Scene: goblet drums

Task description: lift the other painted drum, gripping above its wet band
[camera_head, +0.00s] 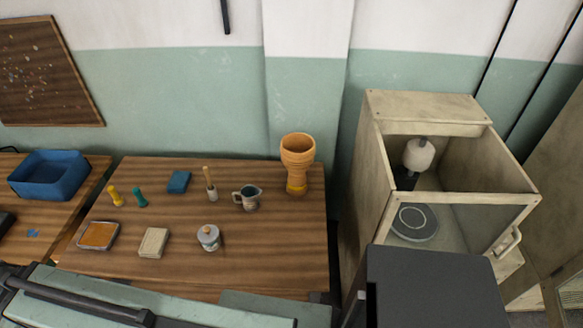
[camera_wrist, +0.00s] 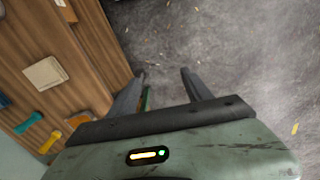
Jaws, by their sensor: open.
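One goblet drum (camera_head: 297,150) stands upright at the back right of the wooden table (camera_head: 272,245). It is orange-tan with a wide open bowl on top, a narrower body, and a yellow band (camera_head: 296,188) low down near its foot. Whether the band is wet cannot be told. My gripper (camera_wrist: 162,73) shows in the wrist view with its two fingers apart. It is open and empty, over grey floor beside the table's edge, away from the drum. I cannot make out the gripper in the head view.
A jug (camera_head: 248,197) stands just left of the drum. A lidded pot (camera_head: 208,237), a beige block (camera_head: 153,243) and an orange tray (camera_head: 98,235) sit nearer. An open wooden booth (camera_head: 385,185) at right holds a round turntable (camera_head: 414,222) and a pale rounded object (camera_head: 418,154).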

